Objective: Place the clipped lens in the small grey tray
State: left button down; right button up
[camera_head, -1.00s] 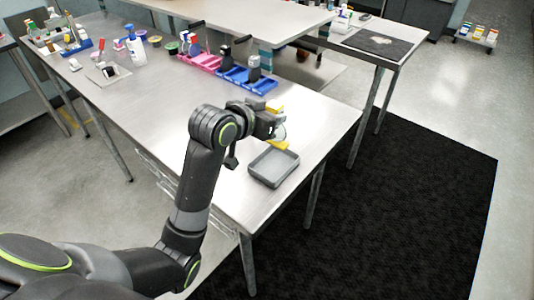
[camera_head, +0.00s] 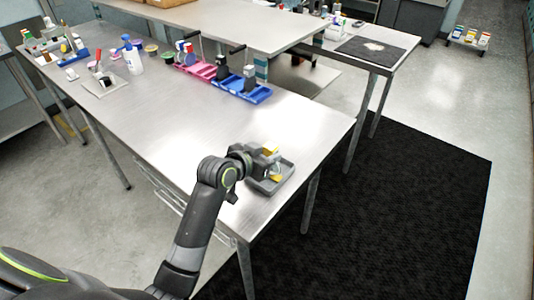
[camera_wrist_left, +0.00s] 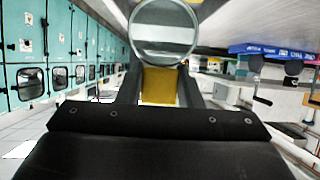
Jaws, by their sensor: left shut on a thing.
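The clipped lens (camera_wrist_left: 163,32) is a clear round disc with yellow clip parts. In the left wrist view its yellow clip (camera_wrist_left: 158,86) sits between the fingers of my left gripper (camera_wrist_left: 159,72), which is shut on it. In the head view my left gripper (camera_head: 265,163) is over the small grey tray (camera_head: 287,173), with yellow clip parts showing above and below the fingers. The gripper hides part of the tray. I cannot tell whether the lens touches the tray floor. My right gripper is not in view.
The tray stands near the right end of the steel table (camera_head: 180,120). A blue bin row (camera_head: 240,88) and a pink bin row (camera_head: 195,67) stand at the back edge. A white bottle (camera_head: 134,62) and small containers stand farther left. The table's middle is clear.

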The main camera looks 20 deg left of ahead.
pick_arm(q)
jog(key=c, duration=1)
grip_release()
jog(key=shift+f, duration=0.1)
jog(key=shift+r, duration=0.2)
jog(key=b+v, duration=0.1)
jog(key=v, duration=1.1)
